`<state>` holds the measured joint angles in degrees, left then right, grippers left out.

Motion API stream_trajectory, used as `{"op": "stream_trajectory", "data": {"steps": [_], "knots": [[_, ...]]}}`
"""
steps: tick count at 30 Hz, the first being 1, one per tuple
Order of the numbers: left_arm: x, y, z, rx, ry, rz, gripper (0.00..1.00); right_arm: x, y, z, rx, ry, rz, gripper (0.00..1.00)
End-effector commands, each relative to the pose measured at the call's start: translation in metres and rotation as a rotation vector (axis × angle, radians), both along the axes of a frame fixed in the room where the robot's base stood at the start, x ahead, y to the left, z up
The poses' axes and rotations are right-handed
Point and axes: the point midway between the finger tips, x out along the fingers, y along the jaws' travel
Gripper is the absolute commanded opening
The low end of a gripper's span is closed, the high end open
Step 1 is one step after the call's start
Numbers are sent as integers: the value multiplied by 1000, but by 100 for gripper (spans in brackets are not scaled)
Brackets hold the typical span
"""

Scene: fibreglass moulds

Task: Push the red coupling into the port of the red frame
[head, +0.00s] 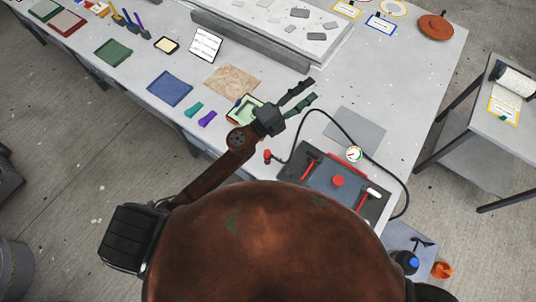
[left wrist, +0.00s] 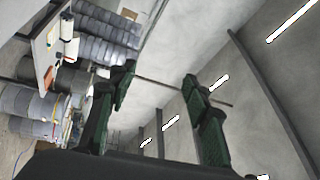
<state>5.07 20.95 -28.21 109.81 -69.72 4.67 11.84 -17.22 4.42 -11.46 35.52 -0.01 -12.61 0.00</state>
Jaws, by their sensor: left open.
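The red coupling (head: 267,155) appears to be the small red piece at the left end of a black hose, standing on the table left of the dark tray. My left gripper (head: 311,90) is open and empty, above the table and beyond the coupling, fingers pointing to the upper right. In the left wrist view its two green-padded fingers (left wrist: 158,75) are apart with nothing between them. My right gripper is not in view.
A green box (head: 243,109) lies under my left wrist. A grey sheet (head: 355,131) lies behind the tray. A long grey mould (head: 250,45) fills the back. Table is clear at right.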

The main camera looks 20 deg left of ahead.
Motion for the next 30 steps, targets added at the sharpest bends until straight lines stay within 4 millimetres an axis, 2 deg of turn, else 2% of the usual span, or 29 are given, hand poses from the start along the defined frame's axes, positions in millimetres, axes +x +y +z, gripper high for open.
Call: {"op": "stream_trajectory", "data": {"steps": [1,3,5,6,8,10,12,14,15,17,18,21,24,27,30], "knots": [[-8,-30,-10,99,-43,-93,45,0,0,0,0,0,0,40],[-24,-68,-32,242,-88,-225,45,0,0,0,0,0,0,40],[-38,-93,-60,377,-117,-336,45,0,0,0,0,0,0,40],[-47,-105,-82,470,-128,-410,45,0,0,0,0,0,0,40],[-59,-116,-119,615,-136,-513,45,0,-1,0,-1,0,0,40],[-70,-116,-165,790,-126,-625,45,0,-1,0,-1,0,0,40],[-76,-103,-209,965,-101,-721,45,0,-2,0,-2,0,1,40],[-77,-84,-245,1113,-66,-791,45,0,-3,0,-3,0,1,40],[-77,-67,-266,1209,-35,-833,45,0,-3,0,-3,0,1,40],[-73,-39,-292,1348,17,-882,45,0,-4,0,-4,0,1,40],[-71,-18,-307,1432,55,-908,45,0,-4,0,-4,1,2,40],[-62,31,-330,1613,151,-950,45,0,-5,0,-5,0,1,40],[-54,72,-341,1746,237,-968,45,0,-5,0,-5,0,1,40],[-49,99,-344,1829,301,-975,45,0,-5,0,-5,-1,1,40],[-46,113,-345,1871,335,-976,45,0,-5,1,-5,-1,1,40]]}}
